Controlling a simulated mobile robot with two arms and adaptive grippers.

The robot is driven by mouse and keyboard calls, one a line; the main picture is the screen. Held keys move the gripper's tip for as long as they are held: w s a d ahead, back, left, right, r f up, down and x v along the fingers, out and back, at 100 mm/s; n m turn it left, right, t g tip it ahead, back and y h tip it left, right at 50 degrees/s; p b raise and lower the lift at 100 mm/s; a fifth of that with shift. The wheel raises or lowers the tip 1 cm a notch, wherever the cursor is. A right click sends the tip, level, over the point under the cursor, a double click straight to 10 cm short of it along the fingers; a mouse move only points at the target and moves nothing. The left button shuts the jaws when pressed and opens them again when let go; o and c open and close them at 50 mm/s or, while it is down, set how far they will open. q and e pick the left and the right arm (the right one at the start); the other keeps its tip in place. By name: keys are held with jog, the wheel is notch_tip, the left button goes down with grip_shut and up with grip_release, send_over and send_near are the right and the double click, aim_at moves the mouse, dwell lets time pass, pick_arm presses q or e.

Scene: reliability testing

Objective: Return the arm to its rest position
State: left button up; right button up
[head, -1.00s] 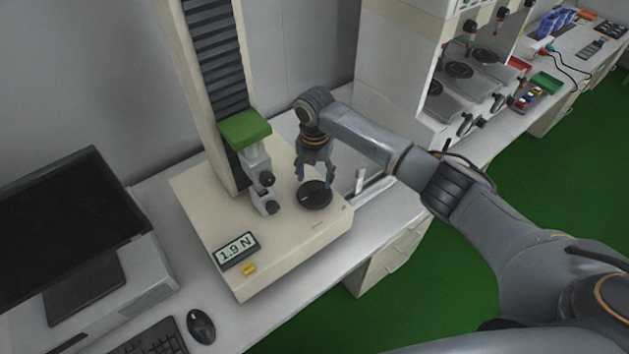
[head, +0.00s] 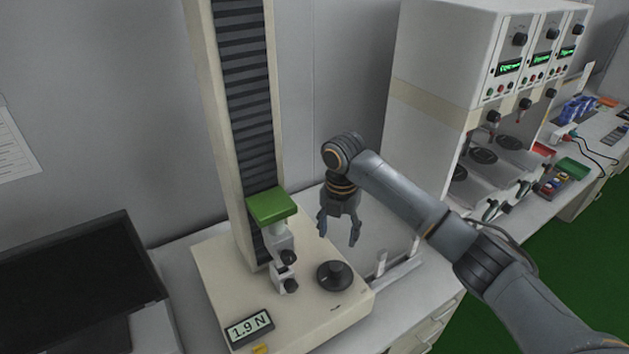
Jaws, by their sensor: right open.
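My right arm (head: 400,195) reaches in from the right side of the head view. Its gripper (head: 339,238) points down with its two fingers apart and nothing between them. It hangs above and slightly behind the black round knob-like disc (head: 334,275) on the tester's cream base, apart from it. My left gripper does not show.
The tester (head: 228,290) has a tall column, a green-topped clamp head (head: 271,206) and a display (head: 249,328) reading 1.9 N. A monitor (head: 75,285) stands at left. A multi-station machine (head: 440,90) stands behind my right arm.

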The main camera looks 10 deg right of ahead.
jog(key=s+a+f+m+t+y, duration=0.1)
jog(key=s+a+f+m, duration=0.35)
jog(key=s+f, duration=0.2)
jog(key=s+a+f+m+y, duration=0.25)
jog(key=s+f+m, duration=0.25)
jog(key=s, duration=0.3)
jog(key=s+d+m+t+h, duration=0.1)
jog(key=s+d+m+h, duration=0.1)
jog(key=s+d+m, duration=0.5)
jog(key=s+d+m+t+h, duration=0.15)
jog(key=s+d+m, duration=0.25)
jog(key=s+m, duration=0.75)
notch_tip(320, 180, down, 32)
jog(key=s+r+n+g+b, duration=0.1)
jog(key=s+b, duration=0.1)
jog(key=b, duration=0.3)
jog(key=s+d+f+g+b, duration=0.1)
jog(key=s+d+f+b, duration=0.1)
jog(key=s+f, duration=1.4)
jog(key=shift+d+f+b, duration=0.3)
jog(key=shift+f, duration=0.6)
